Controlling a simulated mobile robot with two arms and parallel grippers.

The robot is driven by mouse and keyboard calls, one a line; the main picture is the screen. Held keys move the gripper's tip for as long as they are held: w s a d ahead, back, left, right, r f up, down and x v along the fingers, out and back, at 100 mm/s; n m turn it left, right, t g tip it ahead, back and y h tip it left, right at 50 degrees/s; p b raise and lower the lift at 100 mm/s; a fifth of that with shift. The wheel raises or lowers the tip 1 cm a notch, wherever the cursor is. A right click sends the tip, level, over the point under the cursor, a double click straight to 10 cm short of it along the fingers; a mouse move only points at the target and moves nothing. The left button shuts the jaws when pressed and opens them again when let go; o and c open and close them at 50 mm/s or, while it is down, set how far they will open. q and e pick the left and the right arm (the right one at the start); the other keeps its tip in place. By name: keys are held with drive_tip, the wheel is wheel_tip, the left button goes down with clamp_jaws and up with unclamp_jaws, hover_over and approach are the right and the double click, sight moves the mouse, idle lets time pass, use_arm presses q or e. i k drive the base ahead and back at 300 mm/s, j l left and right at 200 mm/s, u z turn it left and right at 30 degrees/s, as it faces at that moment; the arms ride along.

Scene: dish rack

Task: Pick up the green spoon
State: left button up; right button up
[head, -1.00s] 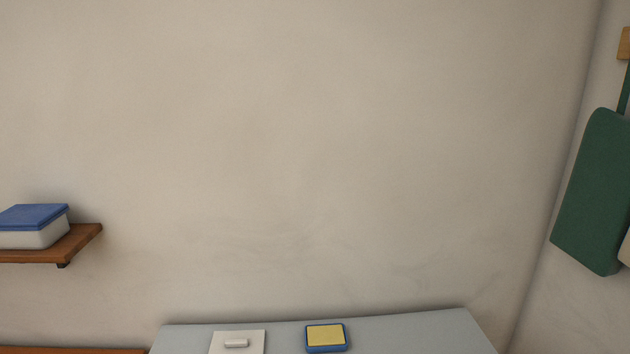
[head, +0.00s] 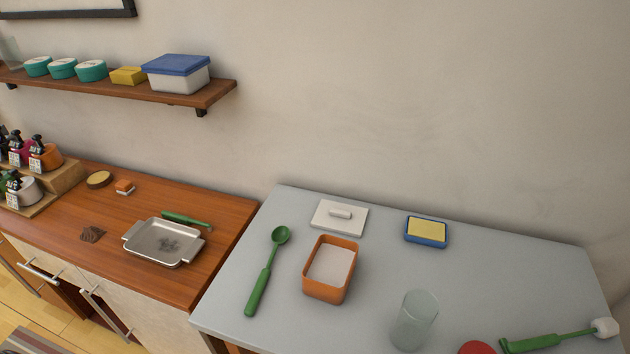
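A green spoon (head: 265,275) lies on the grey table (head: 380,240), left of an orange container. Its round bowl points toward the back and its handle toward the front left edge. Another green-handled tool (head: 186,219) lies on the wooden counter behind the metal tray. A green-handled brush (head: 560,338) with a white head lies at the front right of the grey table. Neither of my grippers is in view.
The orange container (head: 331,270) has pale contents. A white lid (head: 339,216), a yellow sponge in a blue tray (head: 426,231), a clear glass (head: 414,320) and a partly cut-off red object (head: 477,348) are on the grey table. The metal tray (head: 163,242) sits on the wooden counter (head: 225,228).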

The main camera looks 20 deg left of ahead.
sight(280, 235)
drive_tip(key=u, duration=0.95)
drive_tip(key=z, duration=1.15)
drive_tip(key=u, duration=1.15)
drive_tip(key=i+l+u, duration=0.3)
drive_tip(key=j, duration=0.1)
